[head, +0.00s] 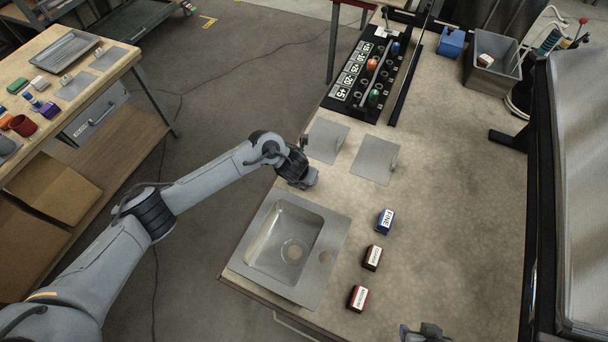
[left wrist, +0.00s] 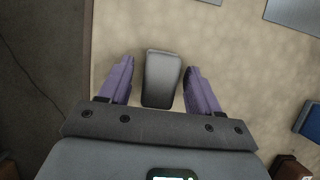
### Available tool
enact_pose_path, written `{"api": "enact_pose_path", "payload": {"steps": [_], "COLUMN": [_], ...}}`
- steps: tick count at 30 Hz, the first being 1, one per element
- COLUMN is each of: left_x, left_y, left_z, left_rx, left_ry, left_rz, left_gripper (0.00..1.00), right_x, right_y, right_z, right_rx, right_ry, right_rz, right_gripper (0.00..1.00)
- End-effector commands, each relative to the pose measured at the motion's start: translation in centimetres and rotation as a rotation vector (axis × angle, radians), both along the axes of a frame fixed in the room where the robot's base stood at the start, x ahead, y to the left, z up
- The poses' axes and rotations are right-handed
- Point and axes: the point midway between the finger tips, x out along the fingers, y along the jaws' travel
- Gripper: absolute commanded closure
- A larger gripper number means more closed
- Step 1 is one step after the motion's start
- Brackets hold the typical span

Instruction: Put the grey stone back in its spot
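The grey stone (left wrist: 162,78) is a dark grey rounded block. In the left wrist view it lies between the two purple fingers of my left gripper (left wrist: 160,75), with a visible gap on its left side and a narrow one on its right. The left gripper is open around it. In the head view my left gripper (head: 304,181) is low over the counter, just beyond the sink's far edge; the stone is not clearly visible there. My right gripper (head: 426,332) shows only partly at the bottom edge, and its finger state is unclear.
A steel sink (head: 325,268) is set into the counter. To its right stand a blue block labelled FINE (head: 385,222), a brown block (head: 372,258) and a red block (head: 358,298). Two grey plates (head: 375,160) (head: 326,141) lie beyond, before a black rack (head: 409,72).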

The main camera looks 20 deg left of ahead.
Motion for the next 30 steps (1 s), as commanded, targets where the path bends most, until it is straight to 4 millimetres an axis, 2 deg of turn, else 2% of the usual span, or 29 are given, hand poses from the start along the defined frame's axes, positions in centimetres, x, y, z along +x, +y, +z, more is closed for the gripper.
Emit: {"api": "enact_pose_path", "payload": {"steps": [8,14,30], "left_x": [0.0,-0.2,-3.7], "left_y": [0.0,0.0,0.2], "left_z": [0.0,1.1,9.6], "left_rx": [0.000,-0.001,0.000], "left_ry": [0.000,-0.001,-0.002], "left_rz": [0.000,0.000,-0.001], "left_gripper": [0.34,0.34,0.34], "right_x": [0.0,0.0,0.0], "right_y": [0.1,0.1,-0.1], "right_z": [0.1,0.7,4.1], "right_rx": [0.006,0.006,-0.004], "right_ry": [-0.001,-0.001,-0.002], "right_rz": [-0.003,-0.004,0.003], "right_gripper": [0.57,0.57,0.57]}}
